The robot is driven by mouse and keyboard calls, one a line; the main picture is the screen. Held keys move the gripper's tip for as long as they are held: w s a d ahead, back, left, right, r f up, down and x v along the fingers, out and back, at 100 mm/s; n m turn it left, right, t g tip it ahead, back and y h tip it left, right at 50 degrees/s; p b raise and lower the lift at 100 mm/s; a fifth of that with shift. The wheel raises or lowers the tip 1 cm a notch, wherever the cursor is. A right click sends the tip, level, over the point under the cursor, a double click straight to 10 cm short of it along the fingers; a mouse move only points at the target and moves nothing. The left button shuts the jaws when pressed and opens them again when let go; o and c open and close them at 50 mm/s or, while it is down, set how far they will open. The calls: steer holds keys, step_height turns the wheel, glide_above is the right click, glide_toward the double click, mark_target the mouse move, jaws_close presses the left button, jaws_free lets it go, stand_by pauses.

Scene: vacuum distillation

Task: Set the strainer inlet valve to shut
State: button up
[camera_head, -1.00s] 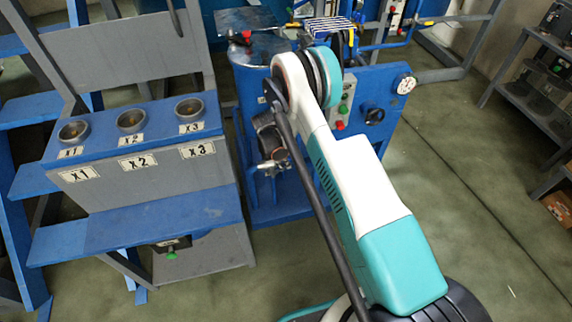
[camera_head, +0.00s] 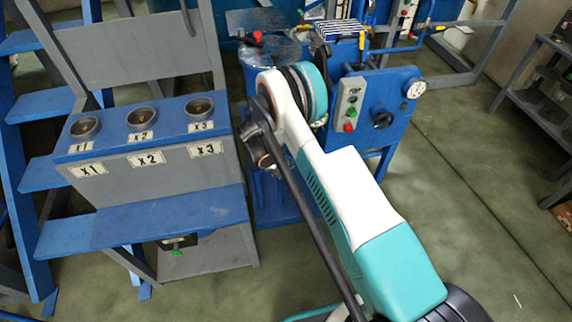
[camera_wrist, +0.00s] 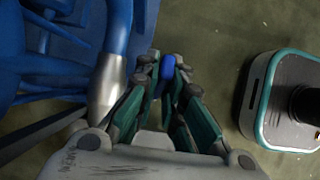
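My gripper (camera_wrist: 164,66) shows in the wrist view with its two fingers closed in around a small blue piece (camera_wrist: 167,68), which looks like a valve handle. The fingertips appear to touch it on both sides. A blue pipe with a silver metal end (camera_wrist: 108,85) runs just left of the fingers. The valve's body is not clear in the wrist view, so I cannot tell its setting. In the head view my arm covers the gripper and the handle, in front of the blue unit with the tank (camera_head: 270,52).
A grey and blue rack with cups marked X1, X2 and X3 (camera_head: 145,160) stands at left. A blue panel (camera_head: 400,112) with a gauge and button box (camera_head: 350,105) is right of my arm.

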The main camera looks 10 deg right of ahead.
steer(key=o, duration=0.4)
step_height(320, 180, up, 10)
stand_by(0.6)
